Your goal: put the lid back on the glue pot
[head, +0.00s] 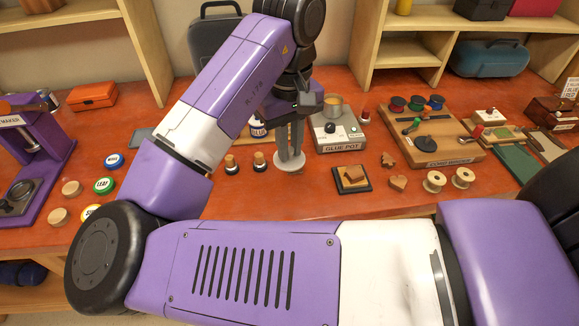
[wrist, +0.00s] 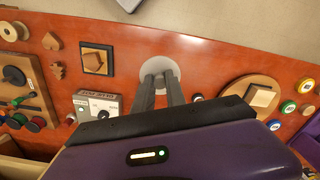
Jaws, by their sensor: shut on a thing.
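My gripper (head: 289,153) points down over the bench, left of the glue pot. It is shut on a round pale grey lid (head: 288,167), gripped from above; in the wrist view the lid (wrist: 158,66) shows beyond my fingertips. I cannot tell whether the lid touches the bench. The glue pot (head: 335,110) is a tan vessel in a grey unit (head: 331,133) labelled "GLUE POT", its top without a lid. In the wrist view the grey unit (wrist: 97,106) is at the lower left, and my wrist hides the pot.
Further right are wooden spools (head: 434,181) and a "CORD WINDER" board (head: 440,145). Bare red bench lies in front of the lid.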

